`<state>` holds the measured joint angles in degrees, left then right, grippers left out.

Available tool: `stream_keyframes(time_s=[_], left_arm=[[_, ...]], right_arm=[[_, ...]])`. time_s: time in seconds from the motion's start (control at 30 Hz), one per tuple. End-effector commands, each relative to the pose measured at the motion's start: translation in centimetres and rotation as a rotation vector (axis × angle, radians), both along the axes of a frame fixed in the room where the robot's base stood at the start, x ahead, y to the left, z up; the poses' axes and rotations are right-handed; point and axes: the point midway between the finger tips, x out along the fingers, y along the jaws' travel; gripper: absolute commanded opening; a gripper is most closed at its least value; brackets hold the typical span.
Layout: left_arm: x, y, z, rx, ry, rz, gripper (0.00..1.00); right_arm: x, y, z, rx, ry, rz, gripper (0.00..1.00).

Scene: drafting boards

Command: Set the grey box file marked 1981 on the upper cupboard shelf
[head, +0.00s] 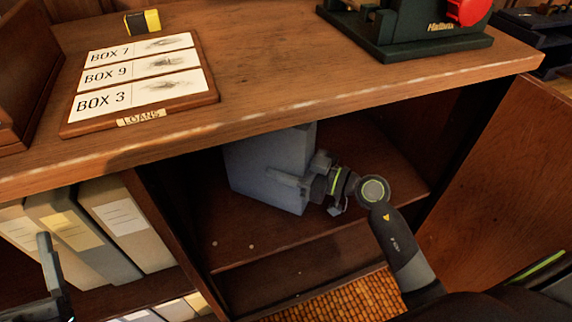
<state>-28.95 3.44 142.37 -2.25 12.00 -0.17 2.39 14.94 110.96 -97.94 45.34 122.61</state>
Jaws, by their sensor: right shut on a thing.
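A grey box file (264,165) stands roughly upright inside the open cupboard, over the upper cupboard shelf (375,175). No 1981 marking shows on the sides I see. My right gripper (290,174) is shut on the box file from its right side, with one finger along the near face. The box's lower edge is at the shelf; I cannot tell whether its whole base rests there. Part of my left gripper (48,270) shows at the lower left edge, away from the box; its jaws are not clear.
Several pale box files (125,225) fill the left bay beyond a divider. The cupboard top (260,70) overhangs the shelf. It holds a loans board (140,85), a yellow-black object (142,22) and a green machine (410,30). The open door (510,180) stands at right.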

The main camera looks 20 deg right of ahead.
Motion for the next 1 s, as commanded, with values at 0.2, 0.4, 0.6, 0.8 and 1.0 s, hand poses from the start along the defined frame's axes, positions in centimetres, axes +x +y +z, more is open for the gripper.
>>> stream_keyframes(time_s=[0.2,0.4,0.6,0.8,1.0], left_arm=[[-0.10,-0.05,0.23,0.004,-0.012,-0.001,0.78],[0.03,0.01,0.03,0.000,0.003,0.000,0.78],[0.03,0.02,-0.04,0.000,0.004,0.000,0.78],[0.03,0.02,-0.05,0.000,0.004,0.000,0.78],[0.03,0.02,0.04,-0.001,0.004,0.000,0.78]], right_arm=[[0.03,0.04,0.29,0.003,-0.006,0.000,0.00],[0.03,0.04,0.17,0.002,-0.005,0.000,0.00],[0.01,-0.01,-0.12,-0.001,-0.001,0.000,0.74],[0.01,-0.01,-0.12,-0.001,-0.001,0.000,0.74],[-0.22,-0.28,0.00,-0.002,0.001,-0.001,0.74]])
